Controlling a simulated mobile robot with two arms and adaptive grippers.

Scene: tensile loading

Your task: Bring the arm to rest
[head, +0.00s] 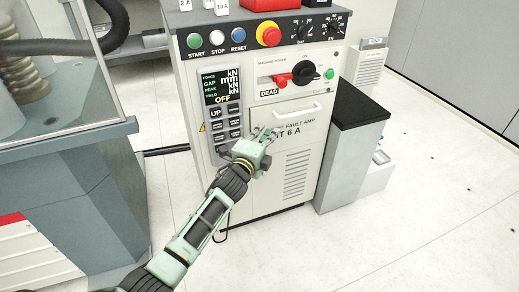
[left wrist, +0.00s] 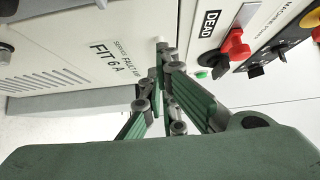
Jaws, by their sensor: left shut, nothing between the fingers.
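My left arm (head: 205,225) reaches up from the bottom of the head view, and its pale green gripper (head: 264,133) is in front of the cabinet's lower front panel. The gripper is shut with nothing between its fingers. In the left wrist view its fingers (left wrist: 166,62) meet in front of the panel marked "FIT 6 A". I cannot tell the exact gap to the panel. My right gripper is not in view.
The white control cabinet (head: 250,190) has a display (head: 221,88) reading OFF, a red emergency button (head: 268,33), a black rotary switch (head: 306,71) and a "DEAD" label (head: 269,92). A glass-fronted machine (head: 75,190) stands left. A dark-topped box (head: 345,150) stands right, with open floor beyond.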

